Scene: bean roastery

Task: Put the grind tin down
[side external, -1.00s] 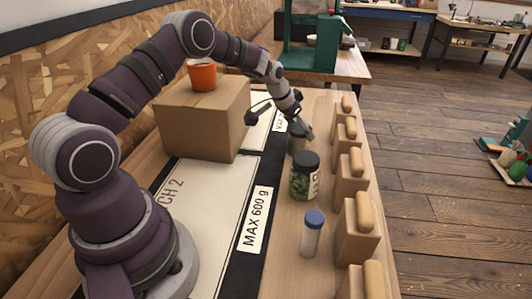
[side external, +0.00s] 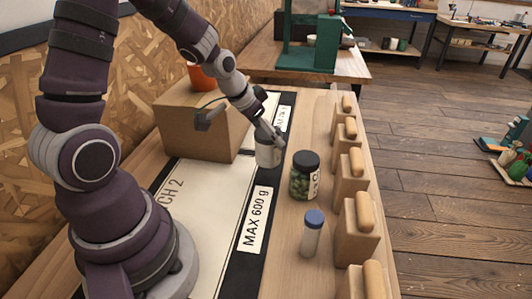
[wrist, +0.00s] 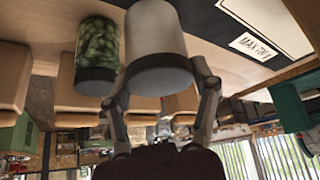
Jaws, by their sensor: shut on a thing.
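The grind tin (side external: 268,155) is a pale grey-white cylinder. My gripper (side external: 269,133) is shut on its upper part and comes down from the upper left. In the side view the tin is in front of the black band, left of the green-filled jar (side external: 304,176) and apart from it. Whether its base touches the surface is unclear. In the wrist view the tin (wrist: 157,45) is between my two fingers (wrist: 161,85), with its base cut off by the picture edge. That view is upside down.
A cardboard box (side external: 195,123) bearing an orange pot (side external: 202,76) stands left of the tin. A blue-capped vial (side external: 312,236) stands nearer. Wooden blocks (side external: 360,225) line the right edge. White panels (side external: 205,195) with weight labels (side external: 256,220) lie on the bench.

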